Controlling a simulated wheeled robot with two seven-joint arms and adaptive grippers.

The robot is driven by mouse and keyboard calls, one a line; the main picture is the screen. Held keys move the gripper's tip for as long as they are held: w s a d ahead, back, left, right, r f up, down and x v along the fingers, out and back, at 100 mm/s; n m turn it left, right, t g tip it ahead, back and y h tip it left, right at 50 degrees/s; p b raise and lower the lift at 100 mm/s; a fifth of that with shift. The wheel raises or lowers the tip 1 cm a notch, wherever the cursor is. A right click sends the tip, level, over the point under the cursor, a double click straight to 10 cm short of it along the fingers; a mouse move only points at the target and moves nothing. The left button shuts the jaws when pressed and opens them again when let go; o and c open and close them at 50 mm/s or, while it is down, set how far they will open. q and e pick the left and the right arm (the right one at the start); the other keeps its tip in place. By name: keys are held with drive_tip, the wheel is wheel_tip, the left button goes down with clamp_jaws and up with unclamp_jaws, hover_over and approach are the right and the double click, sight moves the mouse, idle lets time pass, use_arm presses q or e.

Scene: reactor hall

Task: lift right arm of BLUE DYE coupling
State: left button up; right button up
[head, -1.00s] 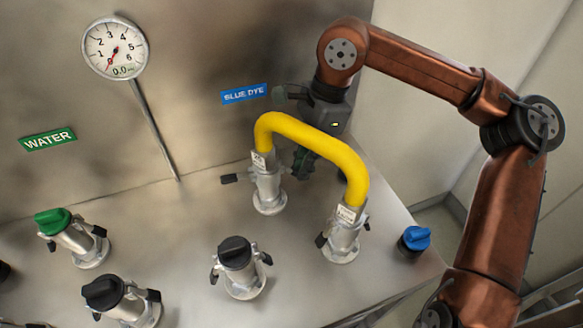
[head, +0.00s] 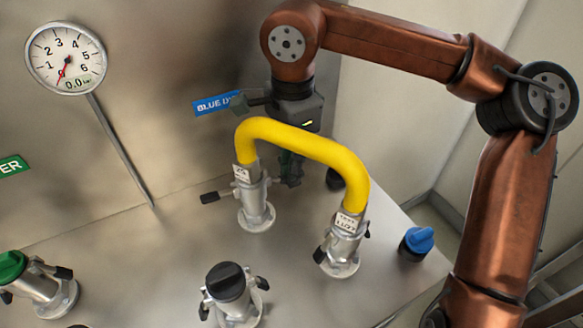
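The BLUE DYE coupling (head: 255,205) is a silver fitting below the blue label (head: 213,104), with one end of the yellow hose (head: 305,144) in it. Its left arm (head: 214,197) is black and sticks out sideways. Its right arm is not clearly seen near the hose and my gripper. My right gripper (head: 290,168) points down just behind the hose, to the right of the coupling. The hose partly covers it, so its opening and any contact are unclear. My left gripper is not in view.
The hose's other end sits in a second silver coupling (head: 341,245). A blue cap (head: 418,241) is at the right edge. A black-capped coupling (head: 232,293) and a green-capped one (head: 35,283) stand in front. A gauge (head: 66,58) is on the wall.

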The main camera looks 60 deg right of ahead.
drive_tip(key=o, duration=0.4)
wheel_tip(320, 180, up, 12)
drive_tip(key=shift+d+f, duration=0.1)
idle(0.5)
